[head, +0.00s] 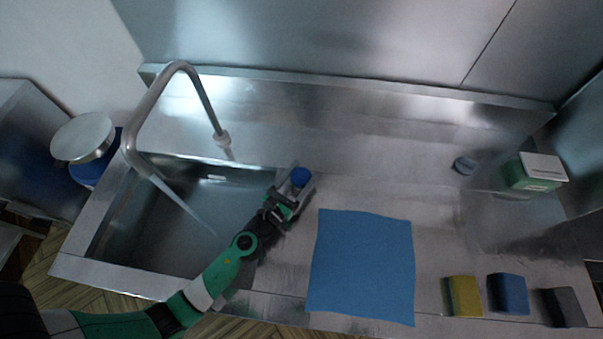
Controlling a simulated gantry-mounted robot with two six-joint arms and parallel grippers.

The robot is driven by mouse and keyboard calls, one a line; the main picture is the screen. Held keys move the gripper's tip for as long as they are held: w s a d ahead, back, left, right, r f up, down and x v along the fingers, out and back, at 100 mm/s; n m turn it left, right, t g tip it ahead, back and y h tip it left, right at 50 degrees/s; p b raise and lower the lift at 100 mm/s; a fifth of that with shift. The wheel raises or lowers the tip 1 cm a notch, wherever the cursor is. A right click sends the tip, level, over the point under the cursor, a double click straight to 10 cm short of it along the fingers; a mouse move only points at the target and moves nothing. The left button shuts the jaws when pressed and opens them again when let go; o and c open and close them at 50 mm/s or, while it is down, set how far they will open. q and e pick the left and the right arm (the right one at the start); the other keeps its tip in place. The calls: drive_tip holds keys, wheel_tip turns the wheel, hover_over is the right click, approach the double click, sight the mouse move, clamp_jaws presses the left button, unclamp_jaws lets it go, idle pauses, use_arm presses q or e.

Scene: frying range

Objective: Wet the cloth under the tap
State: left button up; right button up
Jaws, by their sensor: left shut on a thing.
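The blue cloth (361,265) lies flat and spread out on the steel counter, right of the sink, with nothing holding it. The tap (160,92) arches over the sink (165,230), its nozzle (222,139) pointing down into the basin. My left gripper (288,197) is at the sink's right edge, left of the cloth and apart from it. It is shut on a blue round knob-like thing (300,176), partly hidden by the fingers. My right gripper is out of view.
A yellow sponge (463,296), a blue sponge (508,293) and a dark grey block (563,307) line the front right edge. A green-and-white box (535,171) stands at the back right. A steel-lidded blue container (84,140) is left of the sink. Counter behind the cloth is clear.

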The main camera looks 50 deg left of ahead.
use_arm(q)
drive_tip(key=shift+n+g+y, duration=0.6)
drive_tip(key=shift+n+y, duration=0.7)
drive_tip(key=shift+y, duration=0.7)
drive_tip(key=o, duration=1.4)
